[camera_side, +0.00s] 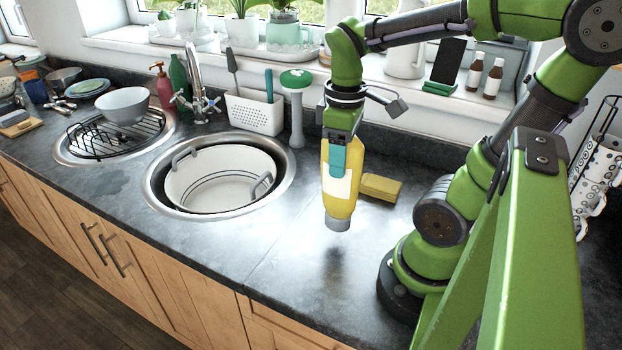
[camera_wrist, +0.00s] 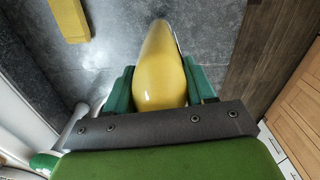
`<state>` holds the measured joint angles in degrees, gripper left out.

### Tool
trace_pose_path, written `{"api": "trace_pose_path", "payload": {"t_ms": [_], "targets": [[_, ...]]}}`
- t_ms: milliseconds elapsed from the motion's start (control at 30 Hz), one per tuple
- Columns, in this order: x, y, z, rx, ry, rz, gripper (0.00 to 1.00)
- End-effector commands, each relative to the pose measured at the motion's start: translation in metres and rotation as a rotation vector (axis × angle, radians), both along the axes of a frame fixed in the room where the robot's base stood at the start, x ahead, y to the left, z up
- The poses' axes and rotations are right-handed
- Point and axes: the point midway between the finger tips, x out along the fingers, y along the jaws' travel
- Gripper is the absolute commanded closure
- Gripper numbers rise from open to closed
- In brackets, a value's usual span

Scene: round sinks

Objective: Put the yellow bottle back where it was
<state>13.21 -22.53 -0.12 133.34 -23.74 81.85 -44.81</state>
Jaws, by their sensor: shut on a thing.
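The yellow bottle (camera_side: 340,204) has a pale label and a grey cap that points down. My gripper (camera_side: 338,158) is shut on its upper end in the side view. The bottle hangs upside down, and its cap appears a little above the dark countertop. In the wrist view the bottle (camera_wrist: 162,72) sits between the two teal fingers of my gripper (camera_wrist: 160,88). Its label and cap are hidden there.
A yellow block (camera_side: 381,187) lies on the counter just behind the bottle. The round sink (camera_side: 150,190) with a white tub (camera_side: 222,178) is to the left. A white caddy (camera_side: 254,112) and a green-topped brush (camera_side: 296,108) stand behind. The front counter is clear.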

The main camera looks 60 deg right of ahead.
Motion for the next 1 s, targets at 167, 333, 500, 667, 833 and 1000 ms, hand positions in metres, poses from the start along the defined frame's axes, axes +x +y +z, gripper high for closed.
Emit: {"api": "trace_pose_path", "payload": {"t_ms": [167,333,500,667,833,1000], "targets": [[0.041,-0.01,-0.004,0.001,0.002,0.0,1.0],[0.069,-0.017,-0.007,0.0,0.0,0.0,1.0],[0.08,-0.02,-0.007,-0.001,-0.002,0.0,1.0],[0.086,-0.021,-0.025,0.002,0.003,0.001,1.0],[0.086,-0.021,-0.042,0.001,-0.001,0.001,1.0],[0.086,-0.021,-0.043,0.0,-0.003,0.001,1.0]]}}
